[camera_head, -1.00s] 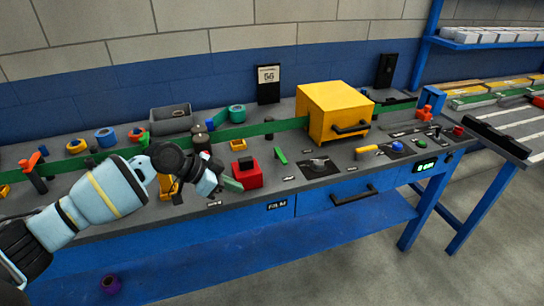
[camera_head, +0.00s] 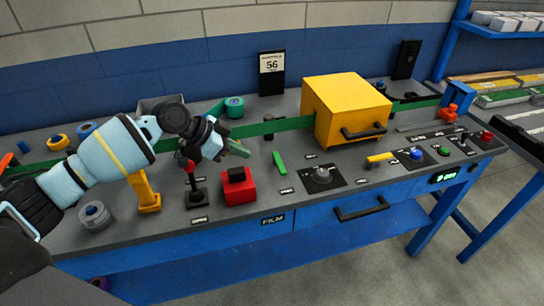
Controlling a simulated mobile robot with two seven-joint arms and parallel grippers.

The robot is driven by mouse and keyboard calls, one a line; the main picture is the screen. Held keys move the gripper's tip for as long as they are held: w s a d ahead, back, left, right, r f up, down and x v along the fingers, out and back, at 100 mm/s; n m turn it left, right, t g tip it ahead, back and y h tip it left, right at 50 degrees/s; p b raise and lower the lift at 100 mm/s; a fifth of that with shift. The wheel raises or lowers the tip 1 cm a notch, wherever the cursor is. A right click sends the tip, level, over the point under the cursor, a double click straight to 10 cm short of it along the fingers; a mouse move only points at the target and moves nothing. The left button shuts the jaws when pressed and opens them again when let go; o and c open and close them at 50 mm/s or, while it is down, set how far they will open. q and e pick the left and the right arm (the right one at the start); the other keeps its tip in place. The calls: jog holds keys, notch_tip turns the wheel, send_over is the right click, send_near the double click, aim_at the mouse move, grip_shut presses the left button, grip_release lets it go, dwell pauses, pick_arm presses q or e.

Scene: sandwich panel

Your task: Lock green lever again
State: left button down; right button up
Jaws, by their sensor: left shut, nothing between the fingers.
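The green lever (camera_head: 279,162) is a short green bar standing on the grey bench top, between the red block and the grey knob. It leans slightly to the left. My left gripper (camera_head: 243,151) is shut and empty. It hangs above the red block, to the left of the green lever and apart from it in the picture. My right gripper is not in view.
A red block (camera_head: 239,187) with a black top and a black-and-red joystick (camera_head: 194,186) stand below my left gripper. A yellow box (camera_head: 345,109) with a black handle covers the green belt (camera_head: 286,124). A grey knob (camera_head: 322,174) and a yellow lever (camera_head: 380,158) lie to the right.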

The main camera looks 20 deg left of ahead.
aim_at(279, 169)
pick_arm(q)
jog(key=shift+s+r, duration=0.1)
jog(key=shift+s, duration=0.2)
jog(key=x, duration=0.9)
jog(key=shift+w+d+f, duration=0.3)
jog(key=shift+f, duration=0.1)
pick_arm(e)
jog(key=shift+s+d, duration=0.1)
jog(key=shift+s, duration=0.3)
pick_arm(q)
jog(key=shift+w+d+n, duration=0.1)
jog(key=shift+d+n, duration=0.05)
jog(key=shift+n, duration=0.15)
jog(key=shift+d+n+t+y, duration=0.1)
jog(key=shift+n+t+y, duration=0.2)
jog(key=shift+t, duration=0.1)
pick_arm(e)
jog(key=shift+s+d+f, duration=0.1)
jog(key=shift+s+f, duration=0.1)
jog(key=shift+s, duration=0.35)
